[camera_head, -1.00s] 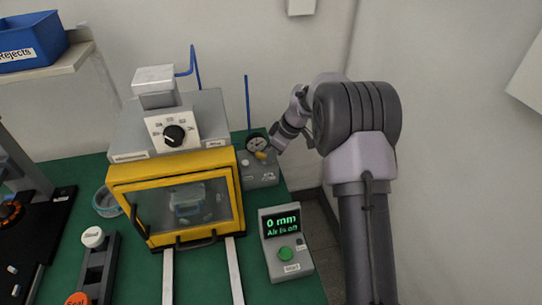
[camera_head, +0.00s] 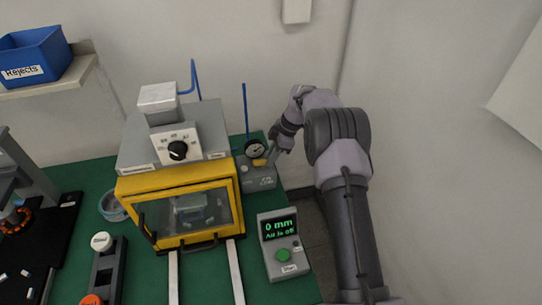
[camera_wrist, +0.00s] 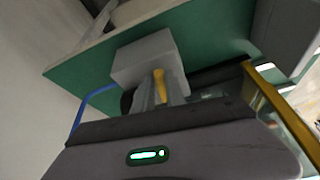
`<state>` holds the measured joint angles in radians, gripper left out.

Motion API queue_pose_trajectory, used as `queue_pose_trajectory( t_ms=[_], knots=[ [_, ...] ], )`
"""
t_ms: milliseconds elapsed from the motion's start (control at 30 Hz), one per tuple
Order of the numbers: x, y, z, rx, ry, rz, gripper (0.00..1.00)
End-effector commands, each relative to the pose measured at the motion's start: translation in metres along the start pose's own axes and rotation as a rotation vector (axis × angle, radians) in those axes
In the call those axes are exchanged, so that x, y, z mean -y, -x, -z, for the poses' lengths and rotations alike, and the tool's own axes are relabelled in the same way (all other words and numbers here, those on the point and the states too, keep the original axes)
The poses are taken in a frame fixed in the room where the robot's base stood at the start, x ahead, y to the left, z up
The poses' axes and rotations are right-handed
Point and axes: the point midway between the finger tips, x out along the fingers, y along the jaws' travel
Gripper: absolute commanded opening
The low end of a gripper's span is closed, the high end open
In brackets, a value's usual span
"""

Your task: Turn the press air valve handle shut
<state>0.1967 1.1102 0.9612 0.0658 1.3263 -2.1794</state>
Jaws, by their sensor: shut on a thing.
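The press air valve is a grey block (camera_head: 258,178) at the right rear of the green bench, beside the press, with a round gauge (camera_head: 254,149) on it. Its yellow handle (camera_head: 260,162) is small and partly hidden by my gripper (camera_head: 269,157) in the head view. In the wrist view the handle (camera_wrist: 159,84) stands between the fingertips of my gripper (camera_wrist: 158,93), which is shut on it. The block (camera_wrist: 147,58) lies just beyond the fingers. The display (camera_head: 279,228) reads "0 mm" and "Air is off".
The yellow-framed press (camera_head: 180,172) stands close left of the valve. A control box (camera_head: 284,262) with a green button is in front. A blue hose (camera_head: 245,108) rises behind the valve. A blue Rejects bin (camera_head: 35,55) sits on a shelf at far left.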

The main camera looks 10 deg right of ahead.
Motion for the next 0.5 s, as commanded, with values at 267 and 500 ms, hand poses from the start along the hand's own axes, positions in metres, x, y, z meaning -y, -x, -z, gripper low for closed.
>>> queue_pose_trajectory(
  t_ms=[267, 500],
  knots=[
    [-0.0002, -0.0003, -0.0003, 0.001, 0.005, 0.001, 0.0],
    [-0.0002, -0.0003, -0.0002, 0.001, 0.005, 0.001, 0.37]
  ],
)
